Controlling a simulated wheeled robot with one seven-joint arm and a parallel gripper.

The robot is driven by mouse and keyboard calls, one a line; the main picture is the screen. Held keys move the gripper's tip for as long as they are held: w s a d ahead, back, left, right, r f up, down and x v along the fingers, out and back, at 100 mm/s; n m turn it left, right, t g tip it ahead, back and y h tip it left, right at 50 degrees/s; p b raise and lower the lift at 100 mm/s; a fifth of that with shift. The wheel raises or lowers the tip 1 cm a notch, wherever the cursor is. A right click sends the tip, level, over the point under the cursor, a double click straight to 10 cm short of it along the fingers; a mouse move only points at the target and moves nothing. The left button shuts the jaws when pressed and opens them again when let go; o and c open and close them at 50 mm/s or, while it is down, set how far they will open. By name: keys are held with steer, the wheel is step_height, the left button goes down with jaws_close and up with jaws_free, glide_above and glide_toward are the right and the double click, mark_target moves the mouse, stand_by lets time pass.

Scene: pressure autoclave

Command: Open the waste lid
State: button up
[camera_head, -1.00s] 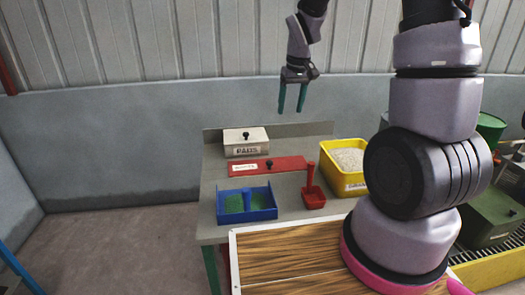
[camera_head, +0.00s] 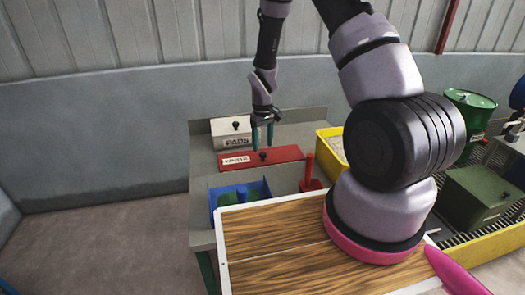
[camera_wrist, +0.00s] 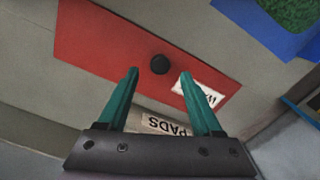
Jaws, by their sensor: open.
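The waste lid is a flat red panel (camera_head: 285,154) with a small black knob (camera_head: 263,156) and a white label, set in the grey bench top. In the wrist view the red lid (camera_wrist: 90,42) lies beyond my fingertips, and its black knob (camera_wrist: 160,64) appears between and just past them. My gripper (camera_head: 262,150) is open, fingers pointing down, above the lid near the knob. The green fingers (camera_wrist: 158,72) are apart with nothing between them. The lid lies flat and looks closed. The label text is partly hidden by a finger in the wrist view.
A white PADS box (camera_head: 231,134) stands behind the lid. In front are a blue tray (camera_head: 216,205) with green contents and a red scoop (camera_head: 309,172). A yellow bin (camera_head: 325,146) stands to the right. The grey bench (camera_head: 202,180) is bare at the left edge.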

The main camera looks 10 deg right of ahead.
mark_target(263, 153)
steer(key=shift+f, duration=1.85)
jaws_close()
